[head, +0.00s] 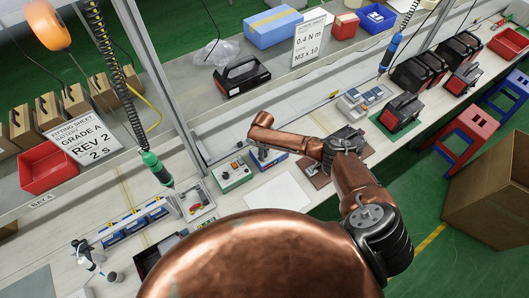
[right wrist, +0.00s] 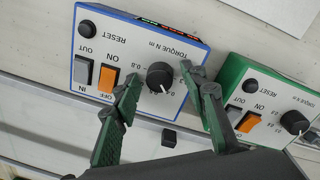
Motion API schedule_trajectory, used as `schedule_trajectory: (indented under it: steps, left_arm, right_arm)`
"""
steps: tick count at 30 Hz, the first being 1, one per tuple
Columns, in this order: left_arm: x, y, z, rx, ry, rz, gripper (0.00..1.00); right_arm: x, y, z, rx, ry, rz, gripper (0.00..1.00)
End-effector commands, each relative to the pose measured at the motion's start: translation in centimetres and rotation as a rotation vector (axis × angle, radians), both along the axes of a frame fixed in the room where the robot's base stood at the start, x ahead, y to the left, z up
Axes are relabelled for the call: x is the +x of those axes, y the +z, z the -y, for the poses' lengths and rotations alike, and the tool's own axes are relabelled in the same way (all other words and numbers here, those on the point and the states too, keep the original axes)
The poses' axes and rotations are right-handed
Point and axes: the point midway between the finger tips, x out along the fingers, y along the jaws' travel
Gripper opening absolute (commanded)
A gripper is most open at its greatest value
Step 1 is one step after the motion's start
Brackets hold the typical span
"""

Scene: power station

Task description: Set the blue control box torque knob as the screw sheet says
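The blue control box (head: 272,166) stands on the bench below my right arm in the head view. In the right wrist view the blue box (right wrist: 137,45) shows its black torque knob (right wrist: 160,76), an orange ON switch, a grey IN/OUT switch and a RESET button. My right gripper (right wrist: 159,77) is open, with one finger on each side of the knob in the picture. I cannot tell whether the fingers touch it, and the pointer setting is unclear. The screw sheet (head: 309,42) reads 0.4 N m, M3 x 10. My left gripper is not in view.
A green control box (head: 233,176) stands just left of the blue one, close to my right gripper; it also shows in the right wrist view (right wrist: 262,98). A green-tipped screwdriver (head: 156,168) hangs farther left. A blank white sheet (head: 278,191) lies in front.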

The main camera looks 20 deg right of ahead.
Motion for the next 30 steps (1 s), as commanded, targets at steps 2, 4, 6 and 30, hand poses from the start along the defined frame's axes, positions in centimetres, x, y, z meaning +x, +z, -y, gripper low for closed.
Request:
schedule_trajectory:
  steps: [2,4,6,30]
  left_arm:
    - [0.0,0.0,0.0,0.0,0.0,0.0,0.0]
    - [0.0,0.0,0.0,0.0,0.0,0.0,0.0]
    - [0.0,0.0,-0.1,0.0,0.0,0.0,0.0]
    - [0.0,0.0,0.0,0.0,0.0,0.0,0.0]
  right_arm:
    - [0.0,0.0,0.0,-0.001,0.0,-0.001,0.41]
    - [0.0,0.0,0.1,-0.001,0.0,-0.001,0.41]
    - [-0.1,0.0,0.1,-0.001,0.0,-0.001,0.41]
    - [-0.4,11.3,-0.4,0.0,-0.001,0.0,0.41]
